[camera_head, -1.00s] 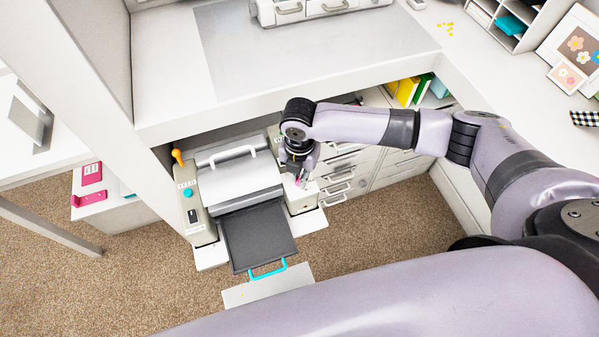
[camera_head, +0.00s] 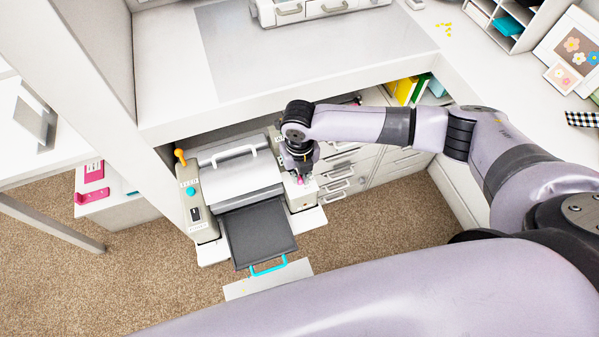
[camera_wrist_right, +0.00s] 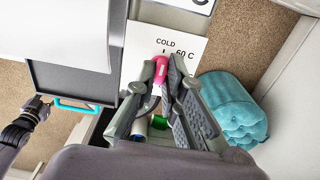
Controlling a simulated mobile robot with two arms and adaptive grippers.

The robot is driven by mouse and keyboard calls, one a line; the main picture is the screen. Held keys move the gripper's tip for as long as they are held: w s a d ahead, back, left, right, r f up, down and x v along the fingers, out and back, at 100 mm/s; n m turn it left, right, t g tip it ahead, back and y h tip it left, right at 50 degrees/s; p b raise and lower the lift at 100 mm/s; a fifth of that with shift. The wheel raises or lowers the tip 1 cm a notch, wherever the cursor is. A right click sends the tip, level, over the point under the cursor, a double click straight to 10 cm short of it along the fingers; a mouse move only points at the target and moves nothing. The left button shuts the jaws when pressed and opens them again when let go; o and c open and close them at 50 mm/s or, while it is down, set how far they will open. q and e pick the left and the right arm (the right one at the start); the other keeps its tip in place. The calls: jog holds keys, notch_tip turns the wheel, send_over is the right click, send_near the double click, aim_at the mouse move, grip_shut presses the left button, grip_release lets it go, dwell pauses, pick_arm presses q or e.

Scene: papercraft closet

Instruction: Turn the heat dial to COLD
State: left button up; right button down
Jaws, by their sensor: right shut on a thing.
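The heat dial is a pink handle (camera_wrist_right: 161,69) in the right wrist view, below a white label reading COLD and 60 C. A small pink bit of it (camera_head: 300,180) shows in the head view on the machine's right side box. My right gripper (camera_wrist_right: 164,80) is shut on the pink dial, a finger on each side of it. In the head view my right gripper (camera_head: 300,173) reaches down onto that box and hides most of the dial. A dark gripper, apparently my left (camera_wrist_right: 40,106), shows at the left of the right wrist view; its jaws are unclear.
The machine (camera_head: 235,178) stands under the white counter (camera_head: 170,90), with a dark tray (camera_head: 258,232) and teal handle (camera_head: 268,268) in front. An orange-topped lever (camera_head: 180,155) is on its left. Drawers (camera_head: 385,165) stand to the right. A teal roll (camera_wrist_right: 228,108) lies beside the gripper.

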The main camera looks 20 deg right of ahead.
aim_at(300, 177)
dwell(0.5)
jog(key=c, duration=1.7)
grip_release()
jog(key=shift+r, duration=0.1)
notch_tip(300, 177, up, 12)
jog(key=shift+f, duration=0.1)
